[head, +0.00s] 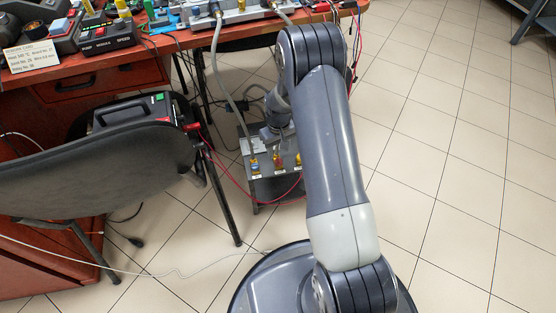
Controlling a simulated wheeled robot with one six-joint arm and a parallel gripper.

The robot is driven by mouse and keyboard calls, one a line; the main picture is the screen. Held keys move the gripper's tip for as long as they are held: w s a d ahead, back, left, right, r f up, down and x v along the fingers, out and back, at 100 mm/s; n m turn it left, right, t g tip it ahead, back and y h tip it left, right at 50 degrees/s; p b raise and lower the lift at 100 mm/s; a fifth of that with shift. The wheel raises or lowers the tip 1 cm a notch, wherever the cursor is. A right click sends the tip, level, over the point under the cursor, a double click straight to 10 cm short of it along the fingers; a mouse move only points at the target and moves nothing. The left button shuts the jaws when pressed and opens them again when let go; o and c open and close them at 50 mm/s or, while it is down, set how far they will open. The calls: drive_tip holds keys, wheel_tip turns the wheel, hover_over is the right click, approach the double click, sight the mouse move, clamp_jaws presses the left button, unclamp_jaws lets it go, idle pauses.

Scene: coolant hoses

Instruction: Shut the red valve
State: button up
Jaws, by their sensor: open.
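A low grey stand (272,187) is on the floor under the front edge of the desk and carries small valves in a row. The red valve (279,160) is in the middle of the row, small and partly hidden by my gripper. My gripper (276,146) hangs just above it, pointing down. Its jaws are open, and nothing shows between them. I cannot tell whether they touch the valve or which way its handle is turned.
A valve with a blue part (254,162) is to the left of the red one, and another stands at the right. The brown desk (130,60), loose hoses and red cables crowd the space behind. A dark chair (100,160) is at left; the tiled floor at right is free.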

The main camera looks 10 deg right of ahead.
sight(279, 160)
wheel_tip(279, 160, down, 6)
drive_tip(key=shift+r+b, duration=0.2)
drive_tip(key=shift+b, duration=0.55)
drive_tip(key=shift+c, duration=0.5)
drive_tip(key=c, duration=0.9)
